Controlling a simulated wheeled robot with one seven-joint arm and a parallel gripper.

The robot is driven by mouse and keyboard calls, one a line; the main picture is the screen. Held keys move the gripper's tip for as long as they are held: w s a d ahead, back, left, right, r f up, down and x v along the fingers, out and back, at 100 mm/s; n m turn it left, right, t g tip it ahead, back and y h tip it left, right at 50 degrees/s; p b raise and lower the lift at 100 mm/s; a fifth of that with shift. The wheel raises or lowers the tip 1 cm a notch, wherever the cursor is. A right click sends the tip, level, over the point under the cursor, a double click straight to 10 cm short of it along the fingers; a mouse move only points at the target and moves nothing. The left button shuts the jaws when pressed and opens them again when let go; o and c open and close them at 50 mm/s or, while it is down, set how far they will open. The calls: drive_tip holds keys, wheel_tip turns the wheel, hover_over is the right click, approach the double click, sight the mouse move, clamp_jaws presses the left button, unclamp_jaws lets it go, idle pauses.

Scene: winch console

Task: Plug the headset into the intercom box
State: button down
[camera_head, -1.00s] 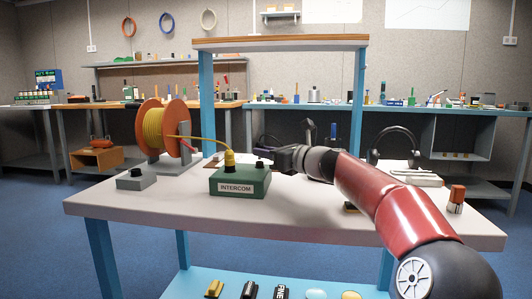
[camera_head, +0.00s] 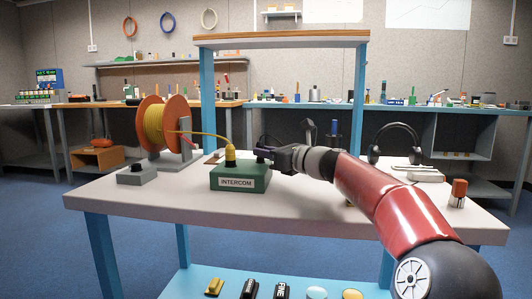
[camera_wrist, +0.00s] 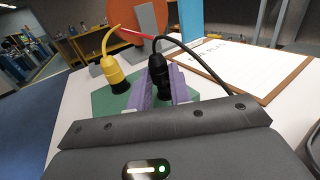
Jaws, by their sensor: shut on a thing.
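The green intercom box (camera_head: 240,177), labelled INTERCOM, stands on the table left of centre. A yellow plug (camera_head: 230,158) with a yellow cable stands upright in its top; it also shows in the wrist view (camera_wrist: 115,76). My gripper (camera_head: 267,153) is at the box's right side. In the wrist view its purple fingers (camera_wrist: 161,92) are shut on a black plug (camera_wrist: 158,70), held upright over the green box, with a black cable curving off to the right. Its lower end is hidden, so I cannot tell if it is seated. The black headset (camera_head: 395,143) stands at the table's right rear.
An orange reel (camera_head: 172,125) of yellow cable stands left of the box, with a small grey box (camera_head: 137,174) in front of it. A clipboard (camera_wrist: 262,68) lies behind the plug. An orange-and-white item (camera_head: 458,193) stands at the right edge. The front of the table is clear.

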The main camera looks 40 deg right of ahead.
drive_tip(key=shift+d+f, duration=0.15)
drive_tip(key=shift+f, duration=0.45)
drive_tip(key=shift+d+r+p, duration=0.1)
drive_tip(key=shift+r+p, duration=0.5)
drive_tip(key=shift+p, duration=0.1)
drive_tip(key=shift+r, duration=0.15)
drive_tip(key=shift+r, duration=0.15)
idle(0.7)
drive_tip(key=shift+f+b, duration=0.3)
drive_tip(key=shift+f, duration=0.4)
drive_tip(key=c, duration=1.2)
unclamp_jaws()
